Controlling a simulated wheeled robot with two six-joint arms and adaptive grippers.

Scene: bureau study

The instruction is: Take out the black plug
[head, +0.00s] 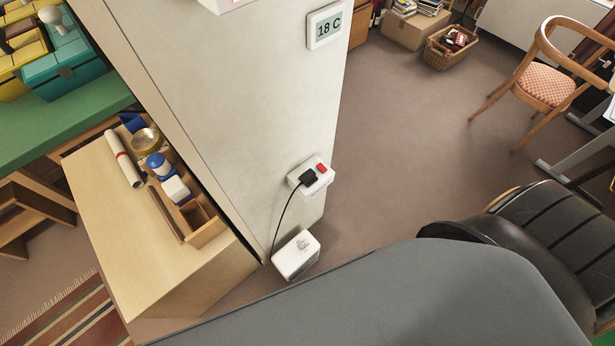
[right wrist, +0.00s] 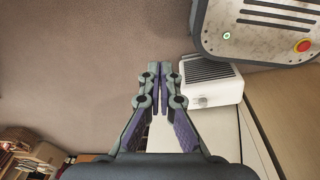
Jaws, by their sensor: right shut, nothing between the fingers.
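The black plug (head: 308,178) sits in a white socket box (head: 319,183) with a red switch, on the side of a pale wall or pillar in the head view. Its black cord (head: 283,217) hangs down to a white box-shaped device (head: 296,256) on the floor. My right gripper (right wrist: 161,66) shows in the right wrist view. It is shut and empty, with the white vented device (right wrist: 212,86) beyond it to the right. The plug does not show in the right wrist view. Neither gripper shows in the head view.
A wooden cabinet (head: 130,235) with an organiser tray (head: 205,232) stands left of the pillar. A thermostat reading 18 C (head: 325,26) hangs above the socket. A black chair (head: 530,235) and wooden armchair (head: 545,85) stand right. Open carpet (head: 410,150) lies between.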

